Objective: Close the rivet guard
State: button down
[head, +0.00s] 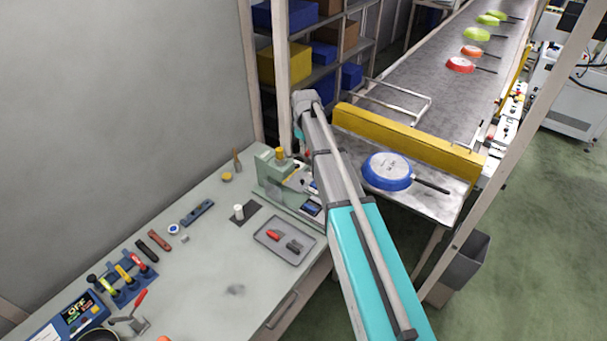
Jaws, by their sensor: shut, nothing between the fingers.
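A pale green riveting machine (268,175) stands at the far right corner of the workbench, with a yellow knob (280,153) on top. The rivet guard cannot be made out clearly, and I cannot tell how far open it is. My arm reaches up from the bottom right, and its wrist bends down just behind and right of the machine. My gripper's fingers are hidden behind my own arm.
The workbench (215,265) holds a grey tray (270,250) with red and dark parts, a white cylinder (239,211) and several tools. A yellow barrier (410,135) crosses the conveyor (430,75), which carries several pans. Shelving stands behind the machine.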

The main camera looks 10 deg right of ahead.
aim_at(302, 181)
jog(key=shift+f, duration=0.25)
notch_tip(302, 181, down, 14)
jog(key=b, duration=1.4)
jog(key=shift+a+r, duration=0.15)
jog(key=shift+r, duration=0.05)
jog(key=shift+s+a+f, duration=0.1)
jog(key=shift+a, duration=0.1)
dwell(0.5)
